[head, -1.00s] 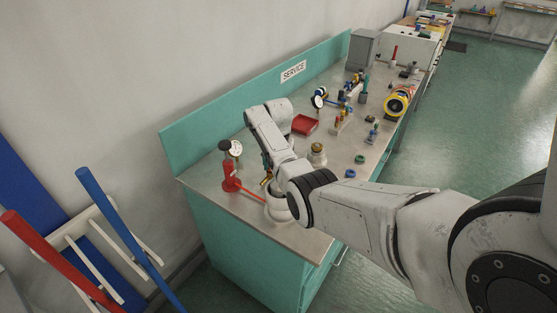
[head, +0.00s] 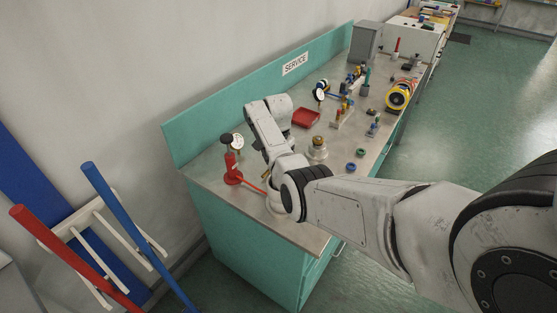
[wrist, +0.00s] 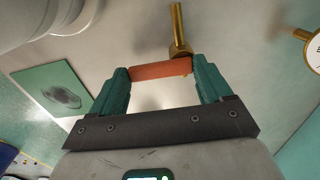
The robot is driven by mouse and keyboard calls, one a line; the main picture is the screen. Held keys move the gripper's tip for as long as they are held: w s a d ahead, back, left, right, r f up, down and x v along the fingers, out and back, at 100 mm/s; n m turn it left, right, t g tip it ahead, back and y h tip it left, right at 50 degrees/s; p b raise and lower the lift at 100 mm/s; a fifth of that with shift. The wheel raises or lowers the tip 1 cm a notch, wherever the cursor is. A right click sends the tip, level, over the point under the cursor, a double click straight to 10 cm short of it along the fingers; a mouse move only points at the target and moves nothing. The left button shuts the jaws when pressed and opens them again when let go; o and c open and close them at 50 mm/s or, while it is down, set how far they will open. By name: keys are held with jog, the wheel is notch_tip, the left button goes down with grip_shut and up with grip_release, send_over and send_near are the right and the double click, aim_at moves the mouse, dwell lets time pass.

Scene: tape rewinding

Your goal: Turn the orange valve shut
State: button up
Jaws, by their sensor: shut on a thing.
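The orange valve handle (wrist: 160,69) is a short bar across the space between my fingertips in the wrist view. A brass stem (wrist: 178,28) meets it near its right part. My gripper (wrist: 160,78) has teal fingers, one at each end of the handle, and is shut on it.
A red pump-like device (head: 232,170) with a gauge (head: 238,141) stands left of my wrist. A red tray (head: 306,118), a brass-topped fitting (head: 318,149) and small coloured parts lie further along the bench. A pale gauge (wrist: 314,50) shows at the wrist view's right edge.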

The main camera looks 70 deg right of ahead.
jog(key=shift+r, duration=0.1)
jog(key=o, duration=1)
notch_tip(320, 180, up, 11)
jog(key=shift+f+b, duration=0.15)
jog(key=shift+b, duration=0.4)
